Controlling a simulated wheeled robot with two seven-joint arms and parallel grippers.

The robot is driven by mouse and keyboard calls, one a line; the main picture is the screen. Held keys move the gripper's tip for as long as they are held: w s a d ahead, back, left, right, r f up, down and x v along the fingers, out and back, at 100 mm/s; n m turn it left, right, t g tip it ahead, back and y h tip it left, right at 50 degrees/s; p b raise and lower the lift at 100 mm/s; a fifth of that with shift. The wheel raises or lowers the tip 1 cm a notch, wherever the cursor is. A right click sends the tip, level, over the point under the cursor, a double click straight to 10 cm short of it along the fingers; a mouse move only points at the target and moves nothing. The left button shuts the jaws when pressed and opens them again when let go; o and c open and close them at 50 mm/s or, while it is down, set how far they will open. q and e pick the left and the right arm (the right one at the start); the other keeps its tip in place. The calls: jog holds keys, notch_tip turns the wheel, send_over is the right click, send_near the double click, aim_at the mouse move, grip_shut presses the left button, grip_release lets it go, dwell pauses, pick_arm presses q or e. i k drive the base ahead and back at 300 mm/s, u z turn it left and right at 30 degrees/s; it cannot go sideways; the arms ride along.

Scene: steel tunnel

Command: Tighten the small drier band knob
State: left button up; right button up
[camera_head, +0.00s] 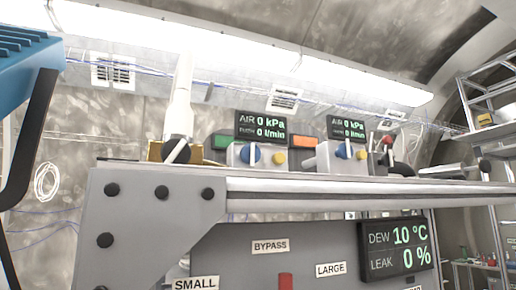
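A label reading SMALL (195,284) shows at the lower edge of the view, on the grey panel (225,245). Whatever is below it is cut off, and I cannot make out a band knob there. A dark round knob with a white pointer (177,150) sits on a brass-coloured block (154,151) above the frame, below a white upright cylinder (181,105). I cannot tell if it belongs to the small drier. Neither of my grippers is in view.
A grey bolted frame (150,225) and rail (350,188) cross the view. Two units with blue knobs (250,154) (343,151) stand above it. A display (396,247) reads DEW 10 °C, LEAK 0 %. A red post (286,281) shows below. A blue slatted object (28,60) fills the upper left.

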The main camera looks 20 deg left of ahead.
aim_at(175, 150)
jog(key=z, duration=0.55)
jog(key=k, duration=1.7)
jog(key=u, duration=0.25)
